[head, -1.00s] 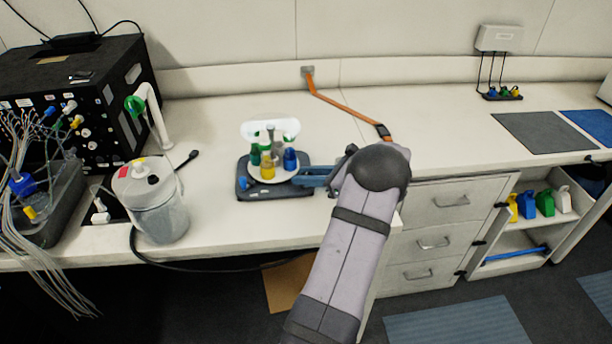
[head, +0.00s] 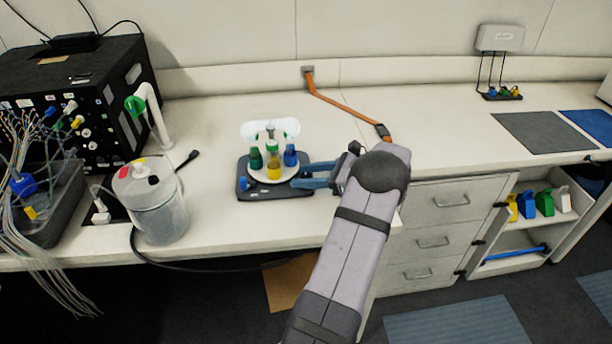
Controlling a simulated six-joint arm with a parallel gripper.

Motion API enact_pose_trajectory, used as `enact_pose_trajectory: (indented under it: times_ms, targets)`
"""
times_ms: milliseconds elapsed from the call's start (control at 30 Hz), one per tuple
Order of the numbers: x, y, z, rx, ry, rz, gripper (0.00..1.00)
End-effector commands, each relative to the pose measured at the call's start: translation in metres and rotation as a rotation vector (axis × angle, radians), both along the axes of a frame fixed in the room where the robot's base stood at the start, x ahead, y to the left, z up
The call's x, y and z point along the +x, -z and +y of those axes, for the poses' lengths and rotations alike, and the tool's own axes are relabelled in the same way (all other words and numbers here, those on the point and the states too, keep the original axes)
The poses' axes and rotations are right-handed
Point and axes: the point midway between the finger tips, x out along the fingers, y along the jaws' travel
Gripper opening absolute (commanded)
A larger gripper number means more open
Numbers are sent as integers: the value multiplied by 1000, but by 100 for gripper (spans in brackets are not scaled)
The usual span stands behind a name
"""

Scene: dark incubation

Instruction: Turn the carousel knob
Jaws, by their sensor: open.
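The carousel (head: 270,180) is a white round plate on a dark base (head: 246,188) on the bench. It carries a green vial (head: 256,160), a yellow vial (head: 274,170) and a blue vial (head: 290,156), with a white curved top piece (head: 286,127) behind. A green-topped white post (head: 271,143) stands near the middle; I cannot tell for sure that it is the knob. My gripper (head: 304,174) has blue fingers, parted, at the right edge of the plate. It holds nothing that I can see. Whether a finger touches the plate is unclear.
A lidded clear container (head: 163,206) stands to the left, with a black box (head: 80,100) and a tray of tubes (head: 45,205) beyond it. An orange strap (head: 345,110) lies on the bench behind my arm.

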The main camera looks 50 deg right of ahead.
Motion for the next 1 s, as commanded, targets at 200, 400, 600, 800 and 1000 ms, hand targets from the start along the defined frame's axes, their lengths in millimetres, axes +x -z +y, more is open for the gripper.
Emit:
enact_pose_trajectory:
  times_ms: [200,400,600,800,1000]
  targets:
    - [-8,-3,-3,-1,2,0,44]
    - [-32,-12,-10,-2,3,-1,44]
    - [-54,-22,-16,-3,2,-1,44]
    - [-64,-27,-18,0,0,0,44]
    - [-65,-28,-18,0,-1,0,44]
